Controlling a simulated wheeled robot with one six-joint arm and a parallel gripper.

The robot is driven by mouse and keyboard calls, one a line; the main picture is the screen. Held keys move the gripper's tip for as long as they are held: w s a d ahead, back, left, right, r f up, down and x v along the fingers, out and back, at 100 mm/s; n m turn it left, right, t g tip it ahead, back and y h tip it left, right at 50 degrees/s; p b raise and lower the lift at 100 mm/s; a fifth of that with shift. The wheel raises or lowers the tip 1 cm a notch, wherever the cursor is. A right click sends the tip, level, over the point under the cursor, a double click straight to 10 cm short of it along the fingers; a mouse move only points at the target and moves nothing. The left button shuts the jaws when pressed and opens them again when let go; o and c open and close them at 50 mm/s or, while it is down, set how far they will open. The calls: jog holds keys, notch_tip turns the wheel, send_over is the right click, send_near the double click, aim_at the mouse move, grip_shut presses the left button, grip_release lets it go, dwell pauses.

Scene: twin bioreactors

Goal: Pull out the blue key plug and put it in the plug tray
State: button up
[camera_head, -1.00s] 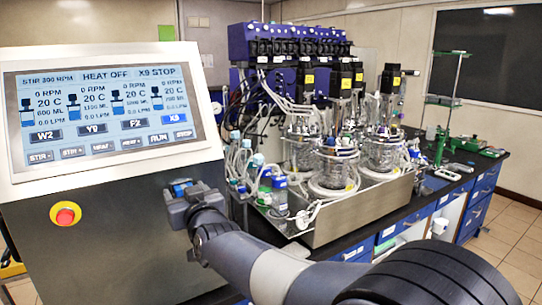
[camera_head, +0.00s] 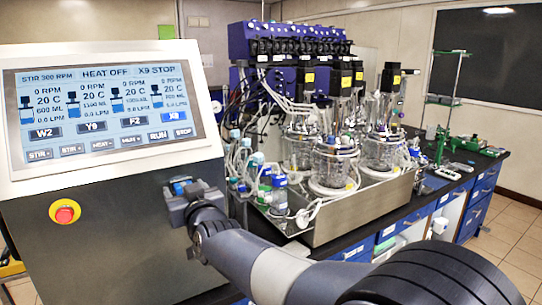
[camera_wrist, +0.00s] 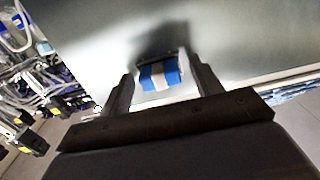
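The blue key plug (camera_head: 180,187) is at the front of the dark console, below its screen, and is partly hidden by my gripper. In the wrist view the plug (camera_wrist: 160,75) is blue with a pale band across its middle, against the grey panel. My gripper (camera_wrist: 157,72) is open, with one finger on each side of the plug. A gap shows between the left finger and the plug; the right finger is closer, and I cannot tell whether it touches. In the head view my gripper (camera_head: 182,198) is close to the panel. I cannot make out a plug tray.
A red emergency button (camera_head: 64,211) is on the console, left of my gripper. The console screen (camera_head: 105,108) is above. To the right, glass bioreactor vessels (camera_head: 333,160) with tubing stand in a metal tray (camera_head: 365,212) on a black bench.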

jog(key=c, duration=1)
jog(key=o, duration=1.3)
jog(key=b+v, duration=0.2)
jog(key=v, duration=0.9)
jog(key=shift+a, duration=0.15)
jog(key=shift+c, duration=0.3)
